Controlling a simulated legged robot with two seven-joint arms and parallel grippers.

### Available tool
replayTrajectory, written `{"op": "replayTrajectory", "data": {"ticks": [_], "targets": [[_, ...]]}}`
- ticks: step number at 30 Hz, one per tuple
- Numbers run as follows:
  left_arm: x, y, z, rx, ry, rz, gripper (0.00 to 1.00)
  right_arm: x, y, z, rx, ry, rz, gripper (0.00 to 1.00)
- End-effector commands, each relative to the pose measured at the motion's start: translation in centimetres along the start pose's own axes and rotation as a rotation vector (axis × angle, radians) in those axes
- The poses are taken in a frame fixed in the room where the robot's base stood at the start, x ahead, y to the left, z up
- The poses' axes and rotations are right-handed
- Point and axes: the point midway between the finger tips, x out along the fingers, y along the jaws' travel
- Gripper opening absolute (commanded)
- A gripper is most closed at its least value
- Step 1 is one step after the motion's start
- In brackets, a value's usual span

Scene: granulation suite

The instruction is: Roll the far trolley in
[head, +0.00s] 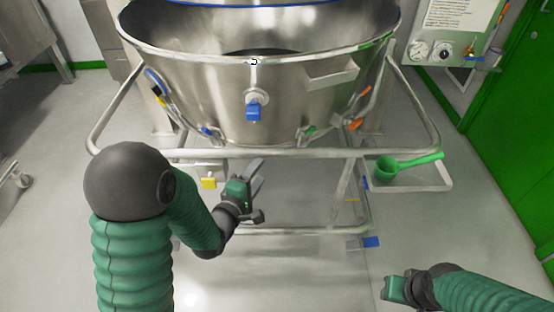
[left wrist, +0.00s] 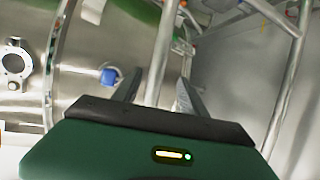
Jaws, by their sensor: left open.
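The trolley is a large stainless steel bowl (head: 300,95) in a tubular frame, with a long horizontal front rail (head: 320,153). My left gripper (head: 258,178) is open in front of the trolley, just below that rail in the head view. In the left wrist view a metal tube (left wrist: 160,55) shows between the two open fingers (left wrist: 157,92); I cannot tell whether it lies inside the jaws or beyond them. The bowl's blue-capped fitting (head: 253,110) faces me. My right gripper (head: 398,290) is low at the right, apart from the trolley, and its fingers are unclear.
A green scoop (head: 405,165) lies at the frame's right side. A wall panel with gauges (head: 445,40) and a green door (head: 520,130) stand at the right. A steel table (head: 25,45) is at the left.

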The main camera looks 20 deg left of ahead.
Motion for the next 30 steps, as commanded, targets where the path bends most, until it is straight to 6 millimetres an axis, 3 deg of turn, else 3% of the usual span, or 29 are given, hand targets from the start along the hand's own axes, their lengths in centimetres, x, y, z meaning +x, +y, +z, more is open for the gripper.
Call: {"op": "replayTrajectory", "data": {"ticks": [1, 3, 15, 20, 28, 30], "targets": [[0.7, -0.8, 0.0, 0.002, -0.001, 0.008, 0.5, 2.1, 0.0, 0.5, 0.0, 0.0, 0.0, 0.36], [2.7, -0.3, 0.1, 0.002, -0.003, 0.002, 0.5, 1.6, 0.0, 0.4, 0.0, 0.0, 0.0, 0.36], [12.4, -0.2, 0.0, 0.003, 0.0, 0.001, 0.5, 4.2, 0.0, 1.0, 0.0, 0.0, 0.0, 0.36], [14.0, -0.1, 0.1, 0.002, 0.0, 0.0, 0.5, 4.5, 0.0, 1.1, 0.0, 0.0, 0.0, 0.36], [14.2, 0.1, 0.1, 0.002, 0.0, -0.001, 0.5, 4.4, 0.0, 1.0, 0.0, 0.0, 0.0, 0.36], [14.2, 0.1, 0.1, 0.002, 0.0, -0.001, 0.41, 4.4, 0.0, 1.0, 0.0, 0.0, 0.0, 0.36]]}}
